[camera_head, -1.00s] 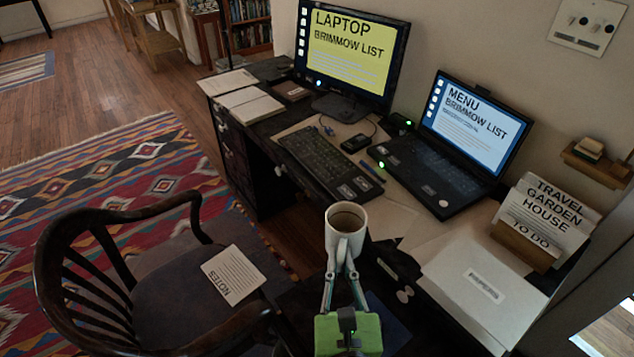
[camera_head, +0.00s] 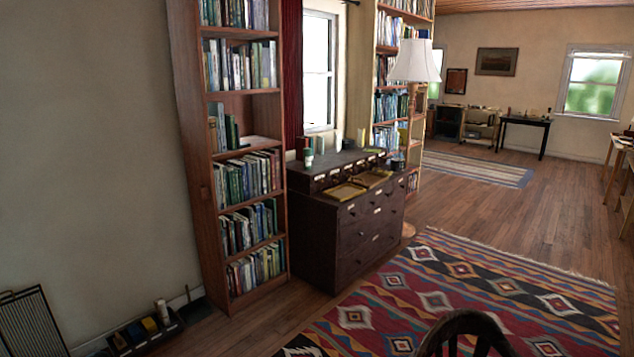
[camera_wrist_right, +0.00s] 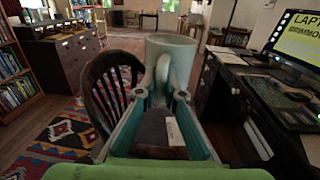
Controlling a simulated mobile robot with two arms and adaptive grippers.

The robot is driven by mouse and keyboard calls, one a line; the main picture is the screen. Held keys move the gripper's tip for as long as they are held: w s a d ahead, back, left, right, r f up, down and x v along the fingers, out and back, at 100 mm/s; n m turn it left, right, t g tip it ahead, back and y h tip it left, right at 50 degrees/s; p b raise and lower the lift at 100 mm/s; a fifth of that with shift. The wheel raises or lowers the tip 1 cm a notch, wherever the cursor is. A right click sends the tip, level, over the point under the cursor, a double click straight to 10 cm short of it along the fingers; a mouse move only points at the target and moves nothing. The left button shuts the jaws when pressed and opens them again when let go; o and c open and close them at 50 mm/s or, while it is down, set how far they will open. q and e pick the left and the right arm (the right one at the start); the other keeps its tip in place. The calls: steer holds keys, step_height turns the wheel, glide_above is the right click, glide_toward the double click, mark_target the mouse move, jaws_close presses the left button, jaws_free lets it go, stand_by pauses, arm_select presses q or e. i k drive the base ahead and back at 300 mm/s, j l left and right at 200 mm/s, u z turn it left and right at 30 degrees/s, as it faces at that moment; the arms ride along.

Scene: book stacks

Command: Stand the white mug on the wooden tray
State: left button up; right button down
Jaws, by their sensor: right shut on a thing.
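The white mug (camera_wrist_right: 172,58) is upright in the right wrist view, looking pale grey in the dim light. Its handle is between the fingertips of my right gripper (camera_wrist_right: 163,97), which is shut on it. The mug is held up in the air, with the chair and floor behind it. Neither gripper shows in the head view. In the head view, two shallow yellowish-brown trays lie on top of the dark drawer chest, a nearer one (camera_head: 346,192) and a farther one (camera_head: 373,178). I cannot tell their material for sure.
The dark drawer chest (camera_head: 325,235) stands beside a tall bookcase (camera_head: 213,180). A wooden chair (camera_wrist_right: 105,90) is close to the gripper, and the desk (camera_wrist_right: 222,75) is on the right. A patterned rug (camera_head: 440,285) covers open floor. A white lamp (camera_head: 416,64) stands behind the chest.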

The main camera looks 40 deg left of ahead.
mark_target(368, 177)
steer(key=j+u, duration=0.2)
steer(key=j, duration=0.25)
steer(key=i+j+u, duration=0.25)
steer(key=j, duration=0.15)
steer(key=j+u, duration=0.2)
steer(key=j, duration=0.25)
steer(key=i+j+u, duration=0.25)
steer(key=i+j, duration=0.15)
steer(key=i, duration=0.35)
steer(key=i+j, duration=0.15)
steer(key=i, duration=0.35)
steer(key=i+j, duration=0.15)
steer(key=i, duration=0.3)
steer(key=i+j+z, duration=0.1)
steer(key=i, duration=0.4)
steer(key=i+l+u, duration=0.25)
steer(key=i+l, duration=0.15)
steer(key=l, duration=0.25)
steer(key=i+l+u, duration=0.1)
steer(key=l, duration=0.25)
steer(key=i+l+u, duration=0.1)
steer(key=l, duration=0.3)
steer(key=i+l+u, duration=0.15)
steer(key=l, duration=0.25)
steer(key=i+l+u, duration=0.1)
steer(key=i+l, duration=0.15)
steer(key=l, duration=0.55)
steer(key=u, duration=0.05)
